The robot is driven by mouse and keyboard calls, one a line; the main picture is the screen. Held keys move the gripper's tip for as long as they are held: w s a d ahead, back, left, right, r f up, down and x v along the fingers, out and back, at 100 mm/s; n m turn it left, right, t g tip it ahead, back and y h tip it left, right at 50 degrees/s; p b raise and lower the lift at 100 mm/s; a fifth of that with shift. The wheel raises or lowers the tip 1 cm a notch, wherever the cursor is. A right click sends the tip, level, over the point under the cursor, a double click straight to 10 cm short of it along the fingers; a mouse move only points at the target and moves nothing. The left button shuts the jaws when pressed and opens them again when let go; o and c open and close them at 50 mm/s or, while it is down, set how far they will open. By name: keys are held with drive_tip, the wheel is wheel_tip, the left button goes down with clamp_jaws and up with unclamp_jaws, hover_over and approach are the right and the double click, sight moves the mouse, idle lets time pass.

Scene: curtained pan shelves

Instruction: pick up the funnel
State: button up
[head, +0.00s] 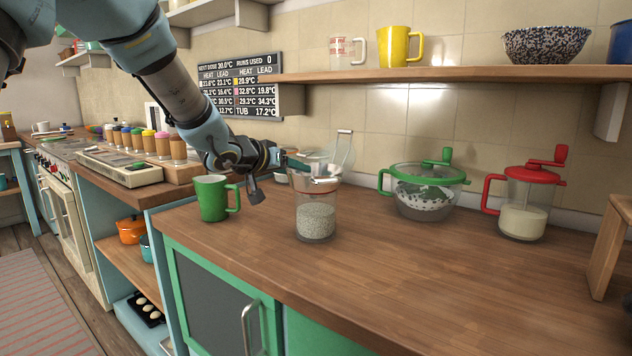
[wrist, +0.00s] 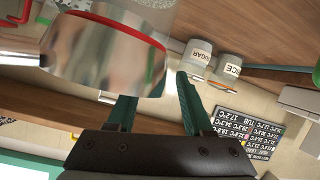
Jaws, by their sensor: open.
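The funnel's outline is hard to separate from the glass and my fingers. My gripper (head: 312,171) is at the jar's top, its teal fingers apart beside the funnel. In the wrist view a large glossy body (wrist: 105,60) with a red band, likely the funnel, overlaps the left finger. My gripper (wrist: 157,92) is open there; whether a finger touches the funnel I cannot tell.
A green mug (head: 212,199) stands left of the jar. A green-lidded bowl (head: 425,195) and a red-lidded crank jar (head: 524,208) stand to the right. A shelf (head: 460,74) with mugs runs above. Labelled canisters (wrist: 197,54) show in the wrist view.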

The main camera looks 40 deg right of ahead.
clamp_jaws()
idle(0.3)
idle(0.3)
